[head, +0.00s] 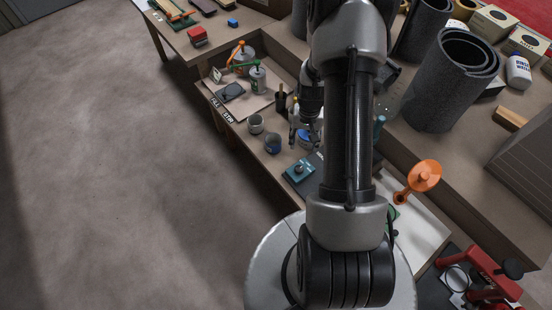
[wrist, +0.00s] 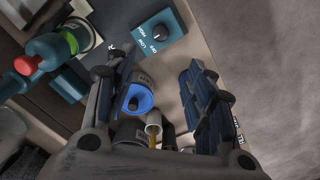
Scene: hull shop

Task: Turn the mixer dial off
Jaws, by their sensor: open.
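The mixer control is a small teal box (head: 299,171) on the lower bench, just below and left of my gripper in the head view. In the wrist view the teal box (wrist: 175,42) is at the top, with a dark round dial (wrist: 160,32) and the white words OFF, LOW and HIGH along one side. I cannot clearly tell which word the dial points to. My gripper (wrist: 158,72) is open and empty, its fingers apart and short of the dial in the wrist view. In the head view my gripper (head: 303,132) is partly hidden by my arm.
A blue-rimmed round container (wrist: 138,98) shows between my fingers. Open floor (head: 120,170) is left of the bench.

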